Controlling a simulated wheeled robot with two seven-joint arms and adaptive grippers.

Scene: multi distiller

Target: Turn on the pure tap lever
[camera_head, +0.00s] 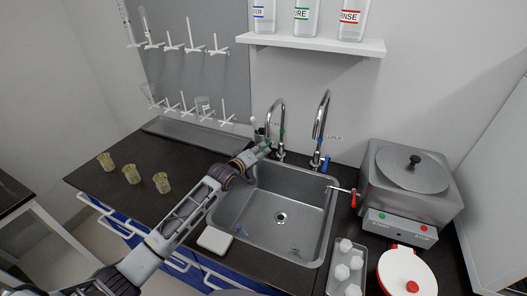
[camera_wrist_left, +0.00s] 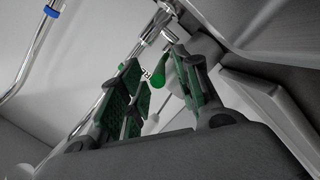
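The left tap (camera_head: 280,118) rises behind the sink, and its green lever (camera_head: 282,135) shows beside my left gripper (camera_head: 264,149). My left arm reaches in from the lower left over the sink's left rim. In the left wrist view my left gripper (camera_wrist_left: 160,88) is open, with green-padded fingers apart. The green lever (camera_wrist_left: 158,76) appears between or just beyond the fingertips; whether they touch it I cannot tell. The right tap (camera_head: 321,118) has a blue lever (camera_head: 326,164). My right gripper is not in view.
The steel sink (camera_head: 300,222) is empty. A steel distiller (camera_head: 408,190) stands right of it, with a white, red-trimmed round item (camera_head: 405,272) in front. Several yellowish beakers (camera_head: 131,174) stand on the left counter. A shelf (camera_head: 310,43) with labelled bottles hangs above.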

